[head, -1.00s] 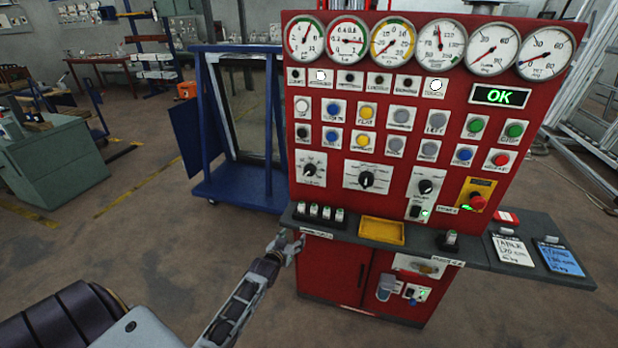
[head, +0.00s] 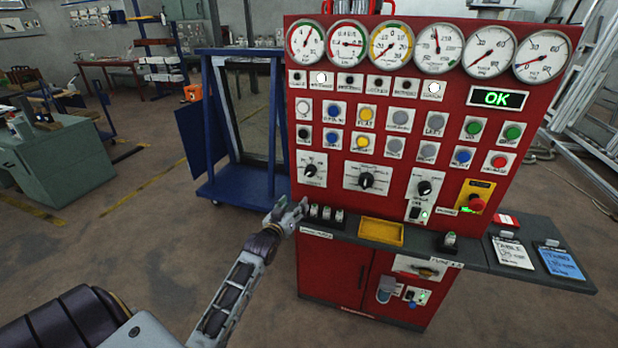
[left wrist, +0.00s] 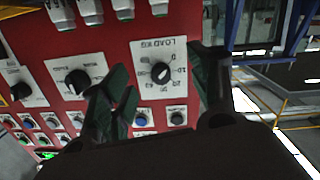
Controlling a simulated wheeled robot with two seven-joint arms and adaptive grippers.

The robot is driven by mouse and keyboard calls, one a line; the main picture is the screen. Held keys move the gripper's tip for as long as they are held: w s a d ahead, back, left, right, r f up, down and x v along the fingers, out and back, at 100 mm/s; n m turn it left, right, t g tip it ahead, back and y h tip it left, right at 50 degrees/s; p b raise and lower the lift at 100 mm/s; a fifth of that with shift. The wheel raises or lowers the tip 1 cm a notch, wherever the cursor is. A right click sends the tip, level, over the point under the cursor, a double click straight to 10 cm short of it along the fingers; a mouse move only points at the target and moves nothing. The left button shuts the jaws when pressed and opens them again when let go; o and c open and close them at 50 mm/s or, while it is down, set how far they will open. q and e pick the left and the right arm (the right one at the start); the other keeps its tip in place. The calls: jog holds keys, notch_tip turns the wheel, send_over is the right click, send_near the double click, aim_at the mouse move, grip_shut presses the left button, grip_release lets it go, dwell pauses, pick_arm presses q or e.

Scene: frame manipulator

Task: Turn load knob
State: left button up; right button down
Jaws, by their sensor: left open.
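The load knob (head: 311,170) is a small black dial on a white scale plate at the lower left of the red panel (head: 340,190). In the left wrist view, the load knob (left wrist: 160,72) sits in the middle of a plate marked "LOAD KG". My left gripper (head: 292,210) is open and empty, below and slightly left of the knob in the head view. In the left wrist view, its dark green fingers show on both sides of the knob plate, and the knob shows between them, uncovered. Contact with the knob is not visible. My right gripper is not in view.
A grey shelf (head: 470,258) juts out below the panel, with several small switches (head: 326,215) near my gripper and a yellow tray (head: 381,232). Another black knob (head: 367,180) is right of the load knob. A blue trolley (head: 240,185) stands left of the panel.

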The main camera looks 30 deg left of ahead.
pick_arm(q)
notch_tip(320, 180, up, 4)
jog(key=t, duration=0.1)
send_near(309, 172)
jog(key=shift+w, duration=1.85)
jog(key=shift+w+a+f+n, duration=0.15)
jog(key=shift+w+a, duration=0.1)
jog(key=shift+w, duration=0.45)
jog(key=shift+w+a+r+n, duration=0.15)
jog(key=shift+w+a, duration=0.15)
jog(key=shift+w, duration=0.35)
jog(key=shift+w+a+f, duration=0.1)
jog(key=shift+w+f, duration=0.05)
jog(key=shift+w, duration=0.85)
jog(key=shift+w+a, duration=0.1)
jog(key=shift+w, duration=0.05)
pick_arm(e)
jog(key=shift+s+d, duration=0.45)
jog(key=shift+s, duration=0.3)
